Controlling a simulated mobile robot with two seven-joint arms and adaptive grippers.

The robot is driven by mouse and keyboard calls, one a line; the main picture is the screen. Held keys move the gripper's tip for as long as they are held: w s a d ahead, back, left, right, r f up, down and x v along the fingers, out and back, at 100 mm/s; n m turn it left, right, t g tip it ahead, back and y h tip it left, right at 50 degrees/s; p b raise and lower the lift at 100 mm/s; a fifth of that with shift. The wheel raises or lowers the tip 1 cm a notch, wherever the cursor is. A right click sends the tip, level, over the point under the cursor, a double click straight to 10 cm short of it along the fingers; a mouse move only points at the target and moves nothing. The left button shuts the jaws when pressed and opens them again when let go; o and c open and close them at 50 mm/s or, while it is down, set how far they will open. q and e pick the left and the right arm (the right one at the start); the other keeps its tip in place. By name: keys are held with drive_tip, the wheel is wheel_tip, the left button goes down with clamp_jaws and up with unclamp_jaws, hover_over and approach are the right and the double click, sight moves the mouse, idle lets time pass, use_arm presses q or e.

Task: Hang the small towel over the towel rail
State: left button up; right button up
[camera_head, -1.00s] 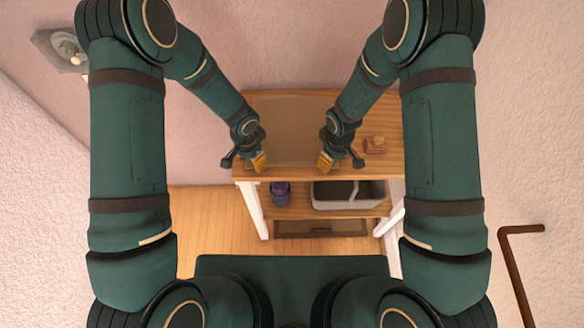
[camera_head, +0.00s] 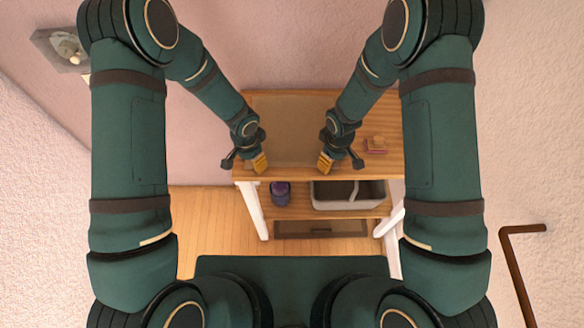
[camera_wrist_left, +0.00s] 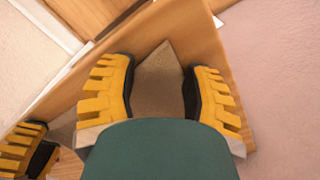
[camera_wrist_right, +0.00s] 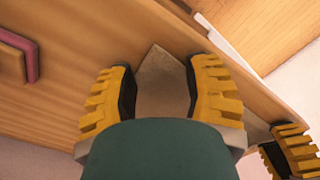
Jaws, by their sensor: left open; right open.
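The small towel (camera_head: 290,118) looks like a flat tan-brown cloth on the top of a wooden shelf unit. My left gripper (camera_head: 259,163) and right gripper (camera_head: 325,163) are over its near left and near right corners. Both are open. The left wrist view shows one towel corner (camera_wrist_left: 158,85) between the yellow fingers. The right wrist view shows the other corner (camera_wrist_right: 162,85) between the fingers, with gaps on both sides. A brown bent rod (camera_head: 516,268) at the right wall looks like the towel rail; its lower end is cut off.
A purple jar (camera_head: 281,194) and a grey bin (camera_head: 348,204) stand on the shelf below. Wooden floor (camera_head: 212,225) shows at left.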

use_arm(q)
drive_tip(key=c, duration=0.5)
use_arm(e)
drive_tip(key=shift+f, duration=0.1)
drive_tip(key=c, duration=0.5)
use_arm(q)
drive_tip(key=shift+f, duration=0.15)
clamp_jaws()
use_arm(e)
drive_tip(key=shift+f, duration=0.1)
clamp_jaws()
drive_tip(key=shift+s, duration=0.1)
